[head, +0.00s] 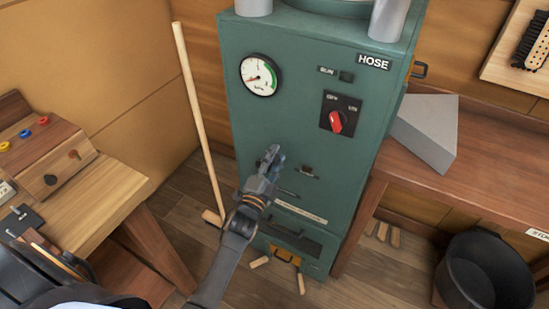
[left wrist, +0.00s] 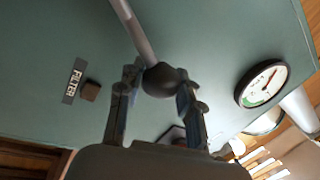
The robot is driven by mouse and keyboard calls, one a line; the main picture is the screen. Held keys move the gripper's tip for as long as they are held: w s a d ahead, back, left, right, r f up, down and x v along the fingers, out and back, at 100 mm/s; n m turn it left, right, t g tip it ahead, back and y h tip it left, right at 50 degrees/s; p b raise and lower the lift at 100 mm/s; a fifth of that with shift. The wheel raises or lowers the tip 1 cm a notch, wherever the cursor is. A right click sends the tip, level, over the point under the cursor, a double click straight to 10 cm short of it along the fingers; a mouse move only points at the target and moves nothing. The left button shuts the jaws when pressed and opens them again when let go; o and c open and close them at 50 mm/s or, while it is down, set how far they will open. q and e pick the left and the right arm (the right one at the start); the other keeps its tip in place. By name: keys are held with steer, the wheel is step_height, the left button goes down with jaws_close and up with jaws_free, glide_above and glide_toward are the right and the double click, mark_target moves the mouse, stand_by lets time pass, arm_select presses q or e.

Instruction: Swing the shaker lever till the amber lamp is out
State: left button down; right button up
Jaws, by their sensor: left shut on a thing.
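The shaker lever shows in the left wrist view as a pale metal rod with a dark round knob (left wrist: 161,80). The knob sits between the two fingers of my left gripper (head: 270,156), which is shut on it, in front of the green cabinet (head: 310,130). In the head view the gripper hides most of the lever. Beside the FILTER label (left wrist: 74,80) in the left wrist view is a small square lamp (left wrist: 90,91); it looks dull brown, without a visible glow. My right gripper is out of view.
The cabinet has a white gauge (head: 259,75), a small dark square by a RUN label (head: 346,76) and a red rotary switch (head: 336,121). A broom (head: 194,105) leans at left. Wooden benches stand on both sides, with a black bucket (head: 485,275) at lower right.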

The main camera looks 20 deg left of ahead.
arm_select(q)
steer(key=c, duration=1.1)
jaws_free()
steer(key=shift+s+d+f, duration=0.1)
steer(key=shift+f, duration=0.1)
steer(key=shift+o, duration=1.2)
steer(key=shift+r, duration=0.1)
steer(key=s+f, duration=0.2)
steer(key=s, duration=0.9)
steer(key=shift+s+d, duration=0.15)
steer(key=shift+s, duration=0.25)
